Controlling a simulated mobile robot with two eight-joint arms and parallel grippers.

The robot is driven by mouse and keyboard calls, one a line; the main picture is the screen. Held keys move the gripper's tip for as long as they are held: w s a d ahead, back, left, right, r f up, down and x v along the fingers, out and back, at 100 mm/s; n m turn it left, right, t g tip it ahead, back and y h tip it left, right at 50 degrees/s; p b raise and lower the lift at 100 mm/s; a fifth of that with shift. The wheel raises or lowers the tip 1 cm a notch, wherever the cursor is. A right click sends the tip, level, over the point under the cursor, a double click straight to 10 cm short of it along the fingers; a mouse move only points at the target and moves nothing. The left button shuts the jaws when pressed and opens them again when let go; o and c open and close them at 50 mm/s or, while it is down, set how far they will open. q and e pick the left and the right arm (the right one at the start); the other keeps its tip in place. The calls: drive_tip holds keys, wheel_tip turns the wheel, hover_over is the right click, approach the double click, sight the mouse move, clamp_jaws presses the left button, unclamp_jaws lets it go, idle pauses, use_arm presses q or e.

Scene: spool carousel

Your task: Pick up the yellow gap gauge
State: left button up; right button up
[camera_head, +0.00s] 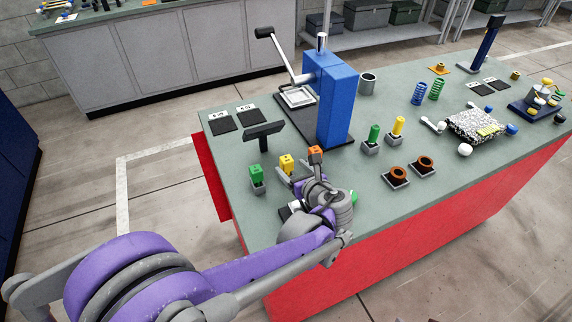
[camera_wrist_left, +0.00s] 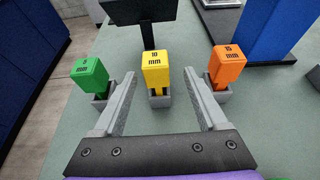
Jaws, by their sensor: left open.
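The yellow gap gauge (camera_wrist_left: 155,72) is a block marked "10 mm" standing upright in a small grey holder (camera_wrist_left: 158,101) in the left wrist view. It also shows in the head view (camera_head: 286,163). My left gripper (camera_wrist_left: 159,88) is open, with one finger on each side of the yellow gauge and its holder, apart from the gauge in the picture. In the head view my left gripper (camera_head: 298,180) is at the near left part of the bench, partly hidden by its own wrist. My right gripper is not in view.
A green gauge (camera_wrist_left: 89,74) stands left of the yellow one and an orange gauge (camera_wrist_left: 226,66) right, close to the fingers. Behind is a dark stand (camera_head: 263,132). A blue press (camera_head: 337,95) stands further back on the green bench top (camera_head: 230,158).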

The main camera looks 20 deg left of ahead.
use_arm(q)
drive_tip(key=x, duration=0.6)
drive_tip(key=shift+a+p, duration=0.3)
drive_tip(key=shift+a, duration=0.05)
drive_tip(key=shift+r, duration=0.1)
clamp_jaws()
